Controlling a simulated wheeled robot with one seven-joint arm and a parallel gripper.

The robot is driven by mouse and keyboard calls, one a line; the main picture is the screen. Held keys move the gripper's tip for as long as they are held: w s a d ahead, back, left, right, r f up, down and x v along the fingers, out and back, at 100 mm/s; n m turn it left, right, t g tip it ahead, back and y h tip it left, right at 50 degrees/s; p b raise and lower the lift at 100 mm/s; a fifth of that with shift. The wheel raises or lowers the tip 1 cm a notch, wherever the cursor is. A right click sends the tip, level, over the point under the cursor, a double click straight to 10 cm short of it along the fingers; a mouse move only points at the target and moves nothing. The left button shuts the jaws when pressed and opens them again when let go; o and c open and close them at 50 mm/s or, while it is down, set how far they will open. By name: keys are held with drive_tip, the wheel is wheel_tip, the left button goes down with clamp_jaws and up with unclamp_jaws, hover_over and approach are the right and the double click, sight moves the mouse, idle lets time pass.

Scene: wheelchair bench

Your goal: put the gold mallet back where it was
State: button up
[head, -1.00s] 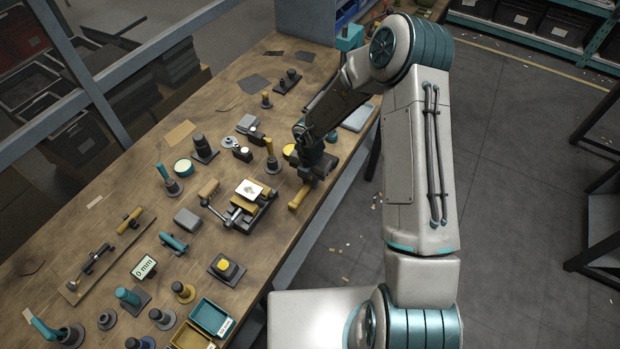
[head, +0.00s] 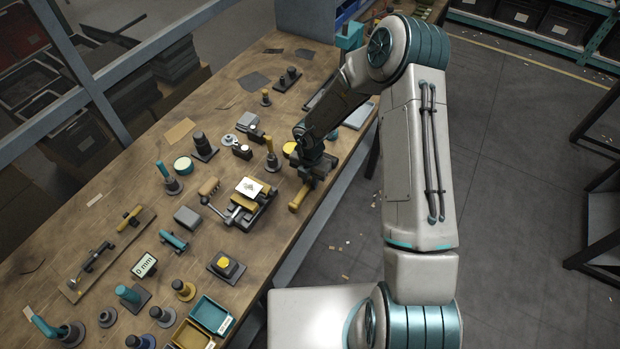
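A gold, mallet-like piece (head: 298,199) shows at the front edge of the bench, right of the vise. It reaches out from just below my gripper (head: 313,172), which is low over the bench edge. My arm comes in from the right and hides most of the fingers. I cannot tell whether they are shut on the gold piece or only beside it, nor whether the piece touches the bench.
A vise (head: 246,204) with a pale card on top stands just left of my gripper. A yellow-handled upright tool (head: 270,150) and a gold round piece (head: 289,148) are close behind. A teal bin (head: 211,315) stands at the near edge. Several small tools crowd the bench (head: 100,195).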

drive_tip(key=o, duration=0.5)
drive_tip(key=shift+r, duration=0.1)
wheel_tip(320, 180, up, 14)
drive_tip(key=shift+f+b, duration=0.15)
drive_tip(key=shift+b, duration=0.15)
